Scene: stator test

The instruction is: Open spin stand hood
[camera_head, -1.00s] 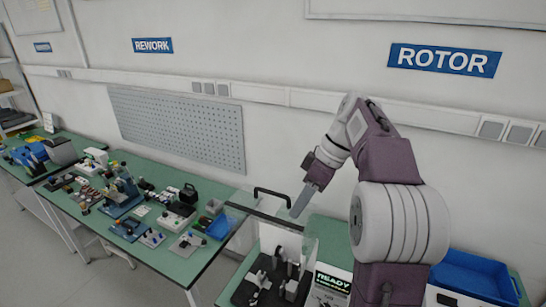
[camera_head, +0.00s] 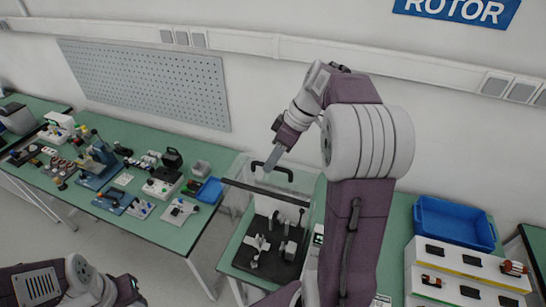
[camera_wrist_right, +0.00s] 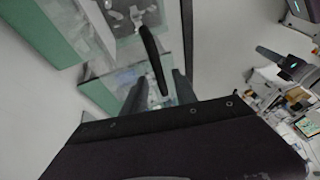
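The spin stand hood (camera_head: 236,200) is a clear box on the green bench, standing over a black base (camera_head: 262,255) with grey fixtures. Its dark arched handle (camera_head: 285,171) is at the top, above a dark bar; it also shows in the right wrist view (camera_wrist_right: 150,52). My right gripper (camera_head: 271,163) is at the handle in the head view. In the right wrist view its two fingers (camera_wrist_right: 160,88) stand apart, with the handle between them and gaps visible on both sides. My left gripper (camera_head: 130,290) is low at the left, away from the stand; its finger opening is unclear.
A blue bin (camera_head: 455,222) and a white rack (camera_head: 470,275) with small parts are on the right. A bench (camera_head: 150,215) crowded with tools and a small blue tray (camera_head: 209,190) lies to the left. A pegboard (camera_head: 145,82) is on the wall behind.

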